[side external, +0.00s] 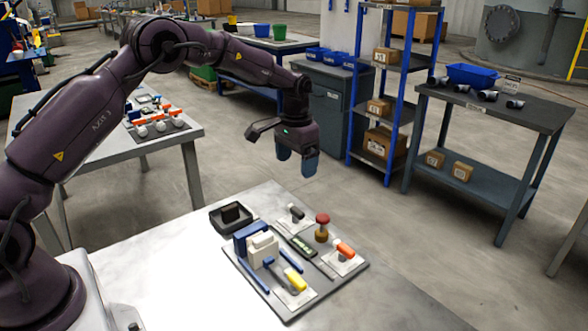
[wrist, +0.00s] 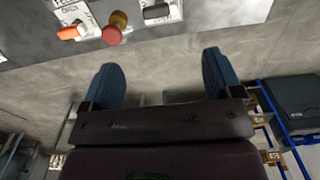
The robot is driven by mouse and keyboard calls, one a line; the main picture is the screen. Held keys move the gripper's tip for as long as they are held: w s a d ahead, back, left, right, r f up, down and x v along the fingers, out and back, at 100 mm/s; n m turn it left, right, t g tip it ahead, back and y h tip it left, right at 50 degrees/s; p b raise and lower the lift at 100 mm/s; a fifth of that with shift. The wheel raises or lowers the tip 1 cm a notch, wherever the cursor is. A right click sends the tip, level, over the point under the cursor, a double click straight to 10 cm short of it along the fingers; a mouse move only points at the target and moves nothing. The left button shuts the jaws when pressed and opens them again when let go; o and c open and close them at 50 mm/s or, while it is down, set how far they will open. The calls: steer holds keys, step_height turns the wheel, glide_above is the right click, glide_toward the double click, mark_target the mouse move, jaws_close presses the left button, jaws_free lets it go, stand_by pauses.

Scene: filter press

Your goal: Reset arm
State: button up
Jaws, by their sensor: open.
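My gripper (side external: 297,163) is raised in the air above and behind the far edge of the work table (side external: 400,312). Its two blue fingers point down. In the wrist view my gripper (wrist: 163,80) has its fingers wide apart with nothing between them. The filter press board (side external: 288,312) lies on the table well below. It carries a blue and white press block (side external: 262,248), a red-topped knob (side external: 322,228), an orange-handled switch (side external: 345,250), a black-handled switch (side external: 297,212) and a yellow-handled switch (side external: 297,280). The red knob (wrist: 113,28) also shows in the wrist view.
A black tray (side external: 230,217) sits at the board's far left corner. A second table (side external: 170,150) with a similar board stands behind at left. A blue-posted shelf (side external: 390,100), a grey cabinet (side external: 330,110) and a dark bench (side external: 490,112) stand farther back. Air around my gripper is clear.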

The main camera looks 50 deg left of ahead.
steer(key=s+d+r+t, duration=0.2)
steer(key=s+r, duration=0.4)
steer(key=s, duration=0.5)
steer(key=s+d+r+t, duration=0.1)
steer(key=s+d+r, duration=0.2)
steer(key=s+r, duration=0.3)
steer(key=s+d+r+t, duration=0.2)
steer(key=s+r, duration=0.4)
steer(key=s, duration=0.9)
steer(key=shift+s+d+r+t, duration=0.15)
steer(key=shift+s+d+t, duration=0.15)
steer(key=shift+d, duration=0.45)
